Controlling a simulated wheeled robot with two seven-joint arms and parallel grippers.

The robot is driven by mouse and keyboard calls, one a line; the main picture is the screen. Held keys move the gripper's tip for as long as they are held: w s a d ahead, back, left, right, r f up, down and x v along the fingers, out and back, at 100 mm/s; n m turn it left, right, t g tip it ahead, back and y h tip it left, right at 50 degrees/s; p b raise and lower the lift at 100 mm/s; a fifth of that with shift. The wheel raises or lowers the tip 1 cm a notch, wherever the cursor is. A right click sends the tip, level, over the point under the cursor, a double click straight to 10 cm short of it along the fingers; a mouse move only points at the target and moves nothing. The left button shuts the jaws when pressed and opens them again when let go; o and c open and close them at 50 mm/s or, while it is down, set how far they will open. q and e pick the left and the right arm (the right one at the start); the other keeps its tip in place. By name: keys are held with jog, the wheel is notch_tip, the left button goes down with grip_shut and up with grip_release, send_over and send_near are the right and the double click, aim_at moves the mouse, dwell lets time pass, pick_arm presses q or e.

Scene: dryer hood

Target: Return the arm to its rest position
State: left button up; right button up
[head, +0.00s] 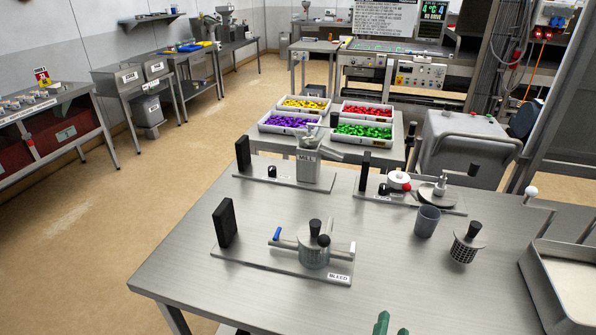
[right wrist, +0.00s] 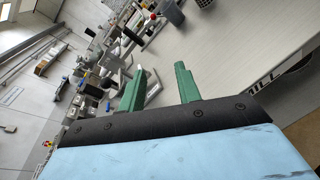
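My right gripper (head: 391,327) shows only as two green fingertips at the bottom edge of the head view, over the front of the steel table (head: 190,275). In the right wrist view its two green fingers (right wrist: 160,72) stand apart with nothing held between them. The gripper is open and empty. The rest of my right arm is out of the head view. My left gripper and arm are not in view.
On the table stand the BLEED fixture (head: 314,251), the MELT fixture (head: 308,166), a grey cup (head: 427,221), a perforated basket (head: 465,250) and a tray (head: 540,285) at the right. Bins of coloured pieces (head: 364,131) stand behind. The table's front left is clear.

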jog(key=s+d+f+m+g+y, duration=0.1)
jog(key=s+d+f+m+g, duration=0.55)
jog(key=m, duration=0.65)
jog(key=s+m+g+y, duration=0.5)
jog(key=s+m+y, duration=0.15)
jog(key=m, duration=0.35)
notch_tip(320, 180, down, 31)
jog(key=s+b, duration=0.3)
jog(key=b, duration=0.3)
pick_arm(q)
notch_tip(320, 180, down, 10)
jog(key=b, duration=0.4)
pick_arm(e)
jog(key=s+d+f+g+h, duration=0.1)
jog(key=s+d+f+g, duration=0.1)
jog(key=s+f, duration=1.3)
notch_tip(320, 180, down, 3)
jog(key=shift+s+f+n, duration=0.15)
jog(key=shift+s+n, duration=0.1)
jog(key=shift+n, duration=0.05)
